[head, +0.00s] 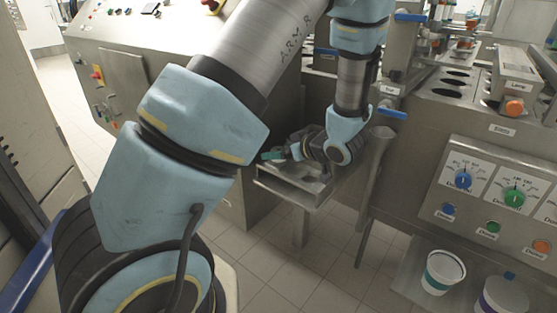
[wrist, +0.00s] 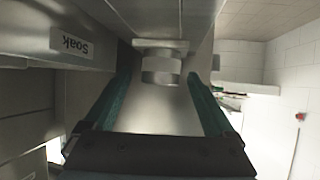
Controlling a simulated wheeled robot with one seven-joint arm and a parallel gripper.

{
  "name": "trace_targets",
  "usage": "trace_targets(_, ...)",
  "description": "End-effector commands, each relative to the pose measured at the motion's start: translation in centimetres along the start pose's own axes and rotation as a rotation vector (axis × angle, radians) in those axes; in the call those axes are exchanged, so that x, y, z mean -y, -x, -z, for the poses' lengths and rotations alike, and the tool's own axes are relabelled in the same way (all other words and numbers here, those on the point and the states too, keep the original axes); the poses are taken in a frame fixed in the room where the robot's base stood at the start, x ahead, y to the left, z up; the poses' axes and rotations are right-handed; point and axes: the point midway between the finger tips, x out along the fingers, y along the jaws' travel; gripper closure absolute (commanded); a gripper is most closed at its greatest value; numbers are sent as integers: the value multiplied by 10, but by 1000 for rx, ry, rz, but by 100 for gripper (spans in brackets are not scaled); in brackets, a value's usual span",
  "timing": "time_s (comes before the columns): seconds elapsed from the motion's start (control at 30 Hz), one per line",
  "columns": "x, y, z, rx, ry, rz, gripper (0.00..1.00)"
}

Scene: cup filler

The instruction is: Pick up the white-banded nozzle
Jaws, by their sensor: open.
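In the wrist view, a short grey metal cylinder with a paler band (wrist: 161,66), which looks like the nozzle, sits against a flat metal plate. It lies between and beyond the teal fingers of my gripper (wrist: 159,80). The fingers are open, one on each side, with visible gaps and no contact that I can see. In the head view, my gripper (head: 272,155) is low over a small metal tray (head: 288,187) on a stand, a teal fingertip pointing left. The nozzle cannot be made out there. Whether its band is truly white is hard to tell.
In the head view, a dial panel (head: 495,195) stands at right, with a green-banded cup (head: 442,271) and a purple-banded tub (head: 503,297) below. A post (head: 372,185) stands right of the tray.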

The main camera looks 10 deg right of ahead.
Motion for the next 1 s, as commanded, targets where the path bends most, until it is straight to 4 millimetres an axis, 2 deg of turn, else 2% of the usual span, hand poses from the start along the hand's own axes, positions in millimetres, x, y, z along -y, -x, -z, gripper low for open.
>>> trace_targets(0.1,0,-9,0,0,-1,1,11)
trace_targets(0.33,0,-10,0,0,0,-1,11)
trace_targets(1.0,0,-9,0,1,0,0,86)
